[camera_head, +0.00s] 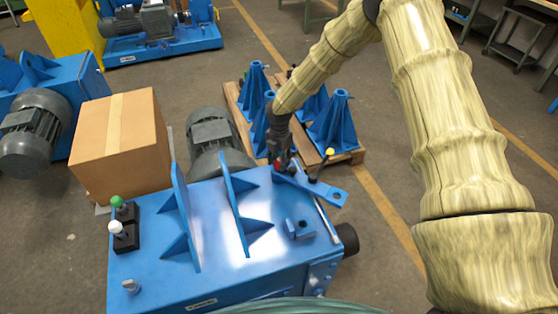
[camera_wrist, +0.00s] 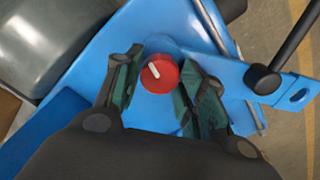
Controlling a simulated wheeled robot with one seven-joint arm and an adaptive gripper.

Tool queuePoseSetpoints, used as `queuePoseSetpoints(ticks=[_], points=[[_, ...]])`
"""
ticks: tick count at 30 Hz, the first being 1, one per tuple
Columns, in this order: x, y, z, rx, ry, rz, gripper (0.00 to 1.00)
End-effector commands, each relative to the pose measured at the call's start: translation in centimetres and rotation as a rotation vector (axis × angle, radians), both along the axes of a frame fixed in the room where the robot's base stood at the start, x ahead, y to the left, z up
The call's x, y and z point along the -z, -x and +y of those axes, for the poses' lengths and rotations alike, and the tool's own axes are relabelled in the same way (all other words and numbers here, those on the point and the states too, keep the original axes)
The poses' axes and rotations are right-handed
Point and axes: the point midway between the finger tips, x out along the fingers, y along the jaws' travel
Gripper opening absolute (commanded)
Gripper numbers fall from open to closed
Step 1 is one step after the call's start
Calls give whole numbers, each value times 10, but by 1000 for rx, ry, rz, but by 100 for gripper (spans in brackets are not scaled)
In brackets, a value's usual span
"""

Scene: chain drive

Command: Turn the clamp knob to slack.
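The clamp knob (camera_wrist: 160,74) is a round red knob with a white pointer line. It sits on the blue machine, and in the wrist view its line points to the upper left. My gripper (camera_wrist: 157,88) has its two fingers apart, one on each side of the knob, with visible gaps; I cannot tell how deep the tips reach around it. In the head view my gripper (camera_head: 282,163) is at the far right part of the blue machine's top (camera_head: 215,205), and the red knob is mostly hidden there.
A lever with a black rod (camera_wrist: 290,45) stands close to the right of my gripper; its yellow tip (camera_head: 330,152) shows in the head view. Two blue upright plates (camera_head: 181,215) rise left of my gripper. A grey motor (camera_head: 215,140) and a pallet of blue stands (camera_head: 335,125) are behind.

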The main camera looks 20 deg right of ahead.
Motion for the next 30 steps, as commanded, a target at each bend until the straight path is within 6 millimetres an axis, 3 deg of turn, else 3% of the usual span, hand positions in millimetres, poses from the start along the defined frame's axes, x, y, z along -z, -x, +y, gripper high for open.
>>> queuePoseSetpoints(ticks=[14,30], points=[[-8,0,0,1,-1,0,47],[-97,-1,-1,2,-1,-2,47]])
